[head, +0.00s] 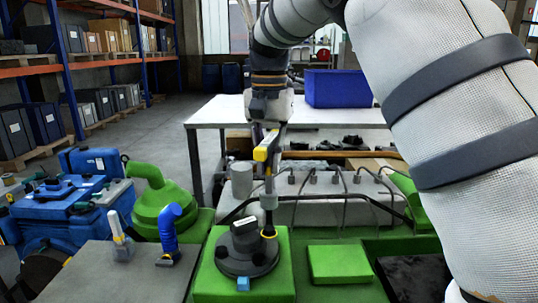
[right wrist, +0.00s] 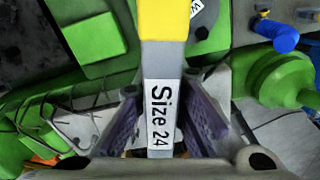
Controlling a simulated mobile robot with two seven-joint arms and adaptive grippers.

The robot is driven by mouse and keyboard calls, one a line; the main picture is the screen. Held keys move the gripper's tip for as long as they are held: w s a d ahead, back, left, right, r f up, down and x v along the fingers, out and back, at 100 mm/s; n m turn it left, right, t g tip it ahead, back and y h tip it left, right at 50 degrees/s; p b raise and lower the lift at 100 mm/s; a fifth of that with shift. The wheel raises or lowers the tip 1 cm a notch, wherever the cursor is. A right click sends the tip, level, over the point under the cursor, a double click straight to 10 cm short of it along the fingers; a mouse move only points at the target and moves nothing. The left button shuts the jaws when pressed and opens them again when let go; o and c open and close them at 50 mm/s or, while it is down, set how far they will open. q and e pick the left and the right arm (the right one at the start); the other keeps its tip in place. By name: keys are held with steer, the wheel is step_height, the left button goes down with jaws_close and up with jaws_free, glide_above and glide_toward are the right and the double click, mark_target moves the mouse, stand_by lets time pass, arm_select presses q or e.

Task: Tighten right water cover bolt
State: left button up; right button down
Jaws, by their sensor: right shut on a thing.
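My right gripper (head: 270,125) is shut on a yellow-headed tool (head: 265,150). In the right wrist view the tool (right wrist: 160,115) lies between the two fingers, and its white label reads "Size 24". Its shaft points down, and its dark lower end meets the right side of the dark round water cover (head: 235,266), at a yellow ring (head: 269,234). The tool end hides the bolt there, so I cannot tell how far it is seated. The cover lies on a green block (head: 215,290). My left gripper is not in view.
A blue bent pipe (head: 170,225) and a grey-white tool (head: 120,238) stand on a grey plate (head: 100,275) at left. A green funnel-shaped part (head: 160,205) is behind them. A low green block (head: 338,263) lies right of the cover. Thin grey pipes run behind.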

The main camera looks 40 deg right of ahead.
mark_target(270, 193)
steer(key=n, duration=0.4)
steer(key=f+n, duration=0.1)
steer(key=n, duration=0.6)
steer(key=shift+f, duration=0.2)
steer(key=n, duration=0.3)
steer(key=shift+f, duration=0.25)
step_height(270, 193, down, 2)
steer(key=shift+n, duration=0.5)
steer(key=shift+f, duration=0.6)
steer(key=shift+f, duration=0.15)
